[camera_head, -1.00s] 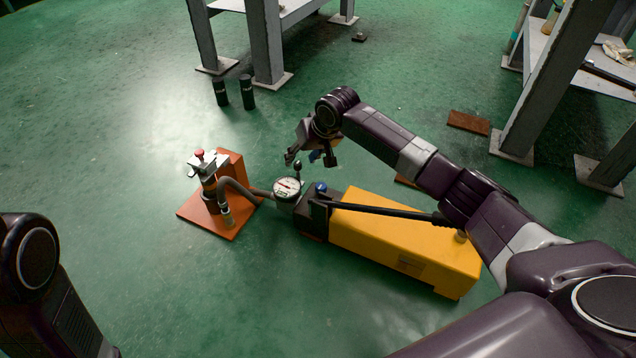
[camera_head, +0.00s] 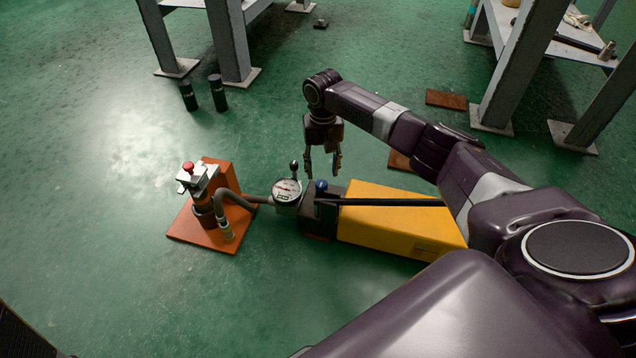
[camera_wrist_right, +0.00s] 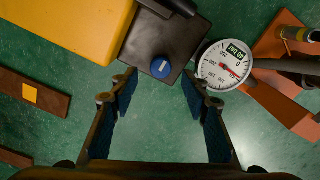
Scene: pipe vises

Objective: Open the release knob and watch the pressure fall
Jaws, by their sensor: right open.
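The yellow hand pump (camera_head: 390,222) lies on the green floor with a dark block (camera_head: 318,214) at its left end. A blue knob (camera_head: 321,186) sits on that block; it also shows in the right wrist view (camera_wrist_right: 161,67) with a white mark. A round white pressure gauge (camera_head: 287,190) stands beside the block; its dial and red needle show in the wrist view (camera_wrist_right: 224,66), upside down. My right gripper (camera_head: 323,166) is open and empty, pointing down above the block. In the wrist view the knob appears between and just beyond its fingertips, apart from both. My left gripper is out of view.
A hose (camera_head: 253,199) runs from the gauge to an orange plate (camera_head: 200,233) holding a cylinder and red-topped part. The black pump lever (camera_head: 390,202) lies along the pump. Rusty plates (camera_head: 446,99) and table legs (camera_head: 500,85) stand behind.

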